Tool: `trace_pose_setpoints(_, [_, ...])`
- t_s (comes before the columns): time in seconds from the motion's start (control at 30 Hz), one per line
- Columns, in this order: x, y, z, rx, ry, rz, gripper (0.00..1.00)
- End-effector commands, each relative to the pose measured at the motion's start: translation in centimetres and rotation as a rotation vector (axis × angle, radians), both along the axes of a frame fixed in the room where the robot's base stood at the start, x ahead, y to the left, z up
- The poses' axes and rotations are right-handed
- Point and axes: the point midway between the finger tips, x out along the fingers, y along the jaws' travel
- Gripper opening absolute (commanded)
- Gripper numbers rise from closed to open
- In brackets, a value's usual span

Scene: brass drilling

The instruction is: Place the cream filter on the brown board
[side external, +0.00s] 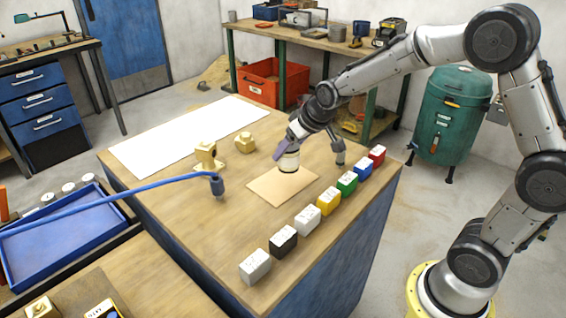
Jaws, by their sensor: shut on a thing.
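The cream filter (288,163) is a small pale cylinder with a dark band near its lower end. My gripper (287,152) is shut on it from above and hides its upper part. The brown board (271,190) is a thin tan square lying flat on the wooden table. The filter is upright or nearly so, and its lower end overlaps the far part of the board in the picture. I cannot tell whether it touches the board or hangs just above it.
A row of coloured blocks (328,201) runs along the table's right edge, close to the board. Two brass parts (207,156) (245,143) stand to the left. A blue arm with a dark tip (217,185) reaches in from the left. A white sheet (175,140) lies behind.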

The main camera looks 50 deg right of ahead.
Motion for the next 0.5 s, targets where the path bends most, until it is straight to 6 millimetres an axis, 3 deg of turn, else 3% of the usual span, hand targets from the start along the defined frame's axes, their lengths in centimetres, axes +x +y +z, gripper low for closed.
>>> trace_pose_setpoints(0.33, [2.2, -0.2, -2.9, 0.0, 0.002, 0.0, 0.1])
trace_pose_setpoints(0.5, [2.1, -0.2, -5.2, 0.001, 0.002, -0.001, 0.1])
